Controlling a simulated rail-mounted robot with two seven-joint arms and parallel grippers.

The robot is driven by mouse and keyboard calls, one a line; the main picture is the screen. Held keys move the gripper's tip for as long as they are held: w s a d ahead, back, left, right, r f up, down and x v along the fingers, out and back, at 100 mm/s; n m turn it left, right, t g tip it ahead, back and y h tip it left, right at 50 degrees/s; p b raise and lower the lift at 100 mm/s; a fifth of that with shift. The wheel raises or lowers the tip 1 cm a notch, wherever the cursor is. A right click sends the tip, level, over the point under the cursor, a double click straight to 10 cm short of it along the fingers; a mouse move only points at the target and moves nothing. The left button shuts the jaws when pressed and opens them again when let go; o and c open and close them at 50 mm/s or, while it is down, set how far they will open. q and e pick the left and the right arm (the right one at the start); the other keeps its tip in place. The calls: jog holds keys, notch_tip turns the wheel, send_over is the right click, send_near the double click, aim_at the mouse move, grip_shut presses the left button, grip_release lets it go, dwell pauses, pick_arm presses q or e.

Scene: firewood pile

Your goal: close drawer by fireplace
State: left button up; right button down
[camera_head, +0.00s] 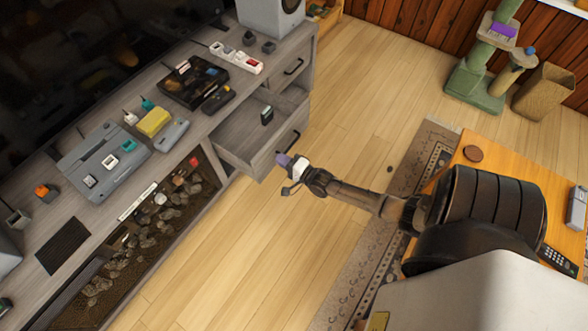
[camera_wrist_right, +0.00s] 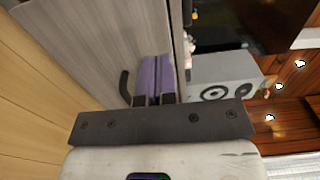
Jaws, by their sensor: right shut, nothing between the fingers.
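The grey wooden drawer (camera_head: 236,148) in the long grey cabinet by the fireplace stands open, pulled out toward the room. A small dark box (camera_head: 266,115) is inside it. Its front panel has a dark handle, which also shows in the right wrist view (camera_wrist_right: 125,86). My right gripper (camera_head: 283,159) has purple fingers that are shut and empty. They are close to the drawer front near the handle; I cannot tell whether they touch it. In the right wrist view the fingers (camera_wrist_right: 153,77) lie beside the grey panel (camera_wrist_right: 85,45). My left gripper is not in view.
The fireplace insert with stones (camera_head: 150,225) is left of the drawer. A speaker (camera_head: 270,15) and several gadgets stand on the cabinet top. An orange table (camera_head: 490,170) is at right.

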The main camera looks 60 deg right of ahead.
aim_at(267, 151)
jog(key=w, duration=0.1)
jog(key=w+b, duration=0.1)
jog(key=w, duration=0.1)
jog(key=shift+w+d+f, duration=0.1)
jog(key=shift+d, duration=0.15)
jog(key=shift+w+b, duration=0.45)
